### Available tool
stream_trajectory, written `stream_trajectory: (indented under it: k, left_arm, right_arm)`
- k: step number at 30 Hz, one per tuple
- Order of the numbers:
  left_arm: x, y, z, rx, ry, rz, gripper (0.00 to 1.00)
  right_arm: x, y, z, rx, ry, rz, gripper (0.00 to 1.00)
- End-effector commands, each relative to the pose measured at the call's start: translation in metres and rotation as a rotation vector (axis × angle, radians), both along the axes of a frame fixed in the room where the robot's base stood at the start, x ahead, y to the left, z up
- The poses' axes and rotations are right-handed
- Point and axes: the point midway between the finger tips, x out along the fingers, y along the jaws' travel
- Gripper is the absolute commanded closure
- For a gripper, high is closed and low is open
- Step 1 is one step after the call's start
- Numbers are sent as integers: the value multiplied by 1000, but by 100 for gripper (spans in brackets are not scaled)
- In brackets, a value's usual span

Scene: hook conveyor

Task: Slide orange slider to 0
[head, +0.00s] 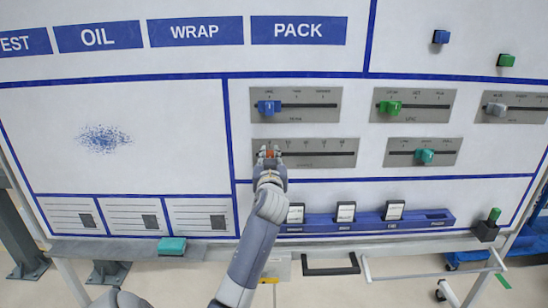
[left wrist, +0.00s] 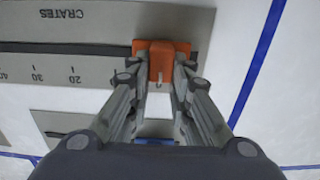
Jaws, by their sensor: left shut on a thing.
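The orange slider (left wrist: 162,62) sits at one end of its grey plate (left wrist: 80,22), which is marked CRATES in the left wrist view. That end is the left end in the head view, where the slider (head: 268,152) is mostly covered by my left gripper. The numbers 20 and 30 lie farther along the scale; the mark beside the slider is hidden. My left gripper (left wrist: 160,75) is shut on the orange slider, a finger on each side. The plate also shows in the head view (head: 330,147). My right gripper is not in view.
A blue slider (head: 268,107) is on the plate just above. Green (head: 391,107), teal (head: 425,156) and grey (head: 497,108) sliders stand to the right. A blue card rail (head: 370,222) runs below. A teal block (head: 172,245) lies on the ledge.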

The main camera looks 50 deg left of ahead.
Motion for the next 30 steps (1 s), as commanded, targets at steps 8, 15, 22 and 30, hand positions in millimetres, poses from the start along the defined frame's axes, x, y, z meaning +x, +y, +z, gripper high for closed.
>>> stream_trajectory:
  k: [8, 15, 22, 30]
  left_arm:
    - [-1, 2, -1, 1, 4, 6, 60]
    - [-1, 1, -1, 1, 2, 4, 60]
    - [-9, -10, -1, -2, 1, 2, 60]
    - [-44, -48, -2, -3, 3, 4, 60]
  right_arm:
    - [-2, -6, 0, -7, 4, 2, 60]
    - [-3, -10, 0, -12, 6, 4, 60]
    - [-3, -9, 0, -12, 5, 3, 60]
    - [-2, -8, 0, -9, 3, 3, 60]
